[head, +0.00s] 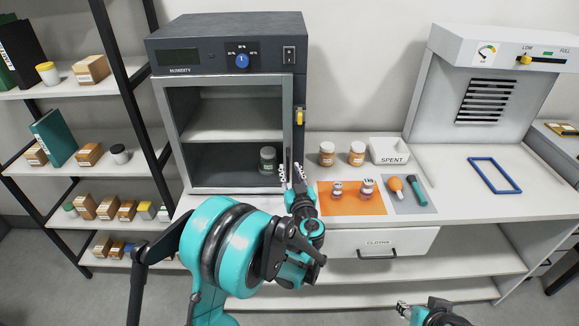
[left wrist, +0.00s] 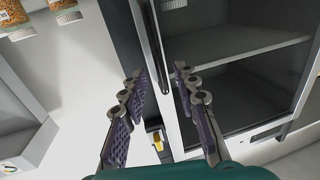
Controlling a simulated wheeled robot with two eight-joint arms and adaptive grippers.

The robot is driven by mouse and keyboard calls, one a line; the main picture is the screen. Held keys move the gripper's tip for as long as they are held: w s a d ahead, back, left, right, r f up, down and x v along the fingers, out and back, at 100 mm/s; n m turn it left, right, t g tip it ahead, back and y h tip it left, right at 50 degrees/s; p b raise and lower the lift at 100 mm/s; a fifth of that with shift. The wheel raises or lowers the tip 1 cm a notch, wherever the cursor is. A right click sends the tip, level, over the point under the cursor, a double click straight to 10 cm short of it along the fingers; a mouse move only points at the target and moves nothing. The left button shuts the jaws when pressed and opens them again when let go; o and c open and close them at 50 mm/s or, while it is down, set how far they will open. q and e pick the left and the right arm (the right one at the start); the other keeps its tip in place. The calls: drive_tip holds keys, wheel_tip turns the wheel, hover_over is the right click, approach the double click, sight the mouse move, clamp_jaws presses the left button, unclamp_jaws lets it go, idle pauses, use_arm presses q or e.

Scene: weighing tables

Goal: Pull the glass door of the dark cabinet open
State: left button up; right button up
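The dark cabinet (head: 226,27) stands on the bench against the wall. Its glass door has a light grey frame (head: 169,125) and looks shut against the body. A dark upright handle bar (head: 289,140) runs along the door's right side. It also shows in the left wrist view (left wrist: 157,50), its lower end between my fingers. My left gripper (head: 291,172) is open at that lower end, one finger on each side in the wrist view (left wrist: 158,80). I cannot tell whether either finger touches it. My right gripper (head: 402,310) shows only partly at the bottom edge, its opening unclear.
A dark jar (head: 268,160) stands inside the cabinet. Right of it are two brown jars (head: 327,154), a SPENT box (head: 389,151), an orange mat (head: 350,207) with small bottles and a grey mat (head: 409,205) with tools. A yellow piece (head: 299,117) sits on the cabinet's right side.

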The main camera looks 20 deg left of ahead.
sight(288, 165)
use_arm(q)
drive_tip(key=shift+x, duration=1.85)
drive_tip(key=shift+c, duration=0.3)
clamp_jaws()
